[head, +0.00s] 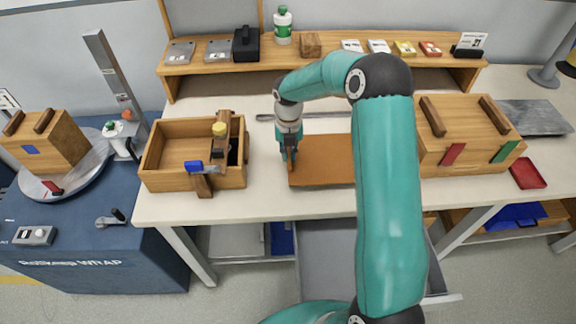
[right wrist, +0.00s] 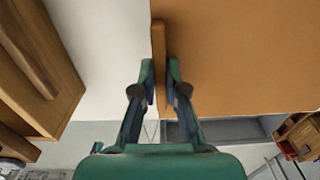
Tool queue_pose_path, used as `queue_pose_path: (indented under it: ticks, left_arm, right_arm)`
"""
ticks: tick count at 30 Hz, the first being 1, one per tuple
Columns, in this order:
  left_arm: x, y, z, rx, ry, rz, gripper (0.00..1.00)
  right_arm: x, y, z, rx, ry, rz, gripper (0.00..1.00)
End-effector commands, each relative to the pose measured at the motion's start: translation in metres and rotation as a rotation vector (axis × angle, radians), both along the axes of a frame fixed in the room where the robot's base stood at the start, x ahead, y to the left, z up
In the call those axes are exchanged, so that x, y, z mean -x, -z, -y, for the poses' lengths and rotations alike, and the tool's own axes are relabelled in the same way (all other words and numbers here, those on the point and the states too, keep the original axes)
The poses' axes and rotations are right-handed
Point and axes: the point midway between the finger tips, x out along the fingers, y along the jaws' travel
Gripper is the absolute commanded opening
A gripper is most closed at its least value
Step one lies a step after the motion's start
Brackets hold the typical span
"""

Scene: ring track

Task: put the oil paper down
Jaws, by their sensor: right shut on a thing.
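The oil paper (head: 325,165) is a flat orange-brown sheet on the white table in the head view. It fills the upper right of the right wrist view (right wrist: 240,55). My right gripper (head: 290,161) is at the sheet's left edge in the head view. In the right wrist view its fingers (right wrist: 160,78) are shut on a narrow raised brown strip along the paper's edge. My right arm hides the sheet's right end in the head view. My left gripper does not show.
An open wooden box (head: 150,168) with tools stands left of the paper. A closed wooden box (head: 465,135) with two handles stands to the right, near a red tray (head: 528,174). A wooden shelf (head: 340,60) runs behind. A thin grey bar (head: 325,115) lies behind the paper.

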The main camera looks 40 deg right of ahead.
Motion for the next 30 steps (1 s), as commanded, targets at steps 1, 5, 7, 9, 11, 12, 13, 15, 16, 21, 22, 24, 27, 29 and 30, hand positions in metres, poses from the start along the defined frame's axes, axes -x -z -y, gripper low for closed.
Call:
queue_pose_path:
  ticks: [1,5,7,9,11,12,13,15,16,21,22,24,27,29,30]
  left_arm:
    - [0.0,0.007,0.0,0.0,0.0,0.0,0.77]
    - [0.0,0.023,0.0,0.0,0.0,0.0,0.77]
    - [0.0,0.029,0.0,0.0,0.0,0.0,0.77]
    - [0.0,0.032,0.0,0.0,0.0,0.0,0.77]
    - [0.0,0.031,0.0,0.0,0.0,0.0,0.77]
    - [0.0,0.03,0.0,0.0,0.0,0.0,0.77]
    - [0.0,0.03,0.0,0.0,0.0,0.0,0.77]
    - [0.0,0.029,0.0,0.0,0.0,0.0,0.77]
    - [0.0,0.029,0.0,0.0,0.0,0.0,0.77]
    - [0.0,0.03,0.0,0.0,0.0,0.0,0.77]
    - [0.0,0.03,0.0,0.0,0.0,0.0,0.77]
    - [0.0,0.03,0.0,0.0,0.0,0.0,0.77]
    - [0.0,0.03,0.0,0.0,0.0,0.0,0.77]
    - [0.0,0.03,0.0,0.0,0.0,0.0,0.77]
    - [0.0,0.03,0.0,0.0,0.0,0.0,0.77]
  right_arm:
    - [0.0,0.008,0.0,-0.001,0.0,-0.002,0.0]
    - [0.001,0.029,0.0,-0.001,0.0,-0.002,0.0]
    - [0.0,0.038,0.0,-0.001,0.0,-0.001,0.0]
    - [0.0,0.041,0.0,0.0,0.001,0.0,0.0]
    - [0.0,0.041,0.0,0.001,0.001,0.001,0.0]
    - [0.0,0.04,0.0,0.001,0.001,0.001,0.0]
    - [0.0,0.039,0.0,0.001,0.001,0.001,0.0]
    - [0.0,0.039,0.0,0.0,0.001,0.0,0.0]
    - [0.0,0.039,0.0,0.0,0.001,0.0,0.0]
    - [0.0,0.041,0.0,0.0,0.001,0.0,0.18]
    - [0.0,0.041,0.0,0.0,0.001,0.0,0.23]
    - [0.0,0.041,0.0,-0.001,0.001,-0.001,0.35]
    - [0.0,0.041,0.0,-0.001,0.001,-0.001,0.36]
    - [0.0,0.041,0.0,-0.001,0.0,-0.001,0.36]
    - [0.0,0.041,0.0,-0.001,0.0,-0.001,0.36]
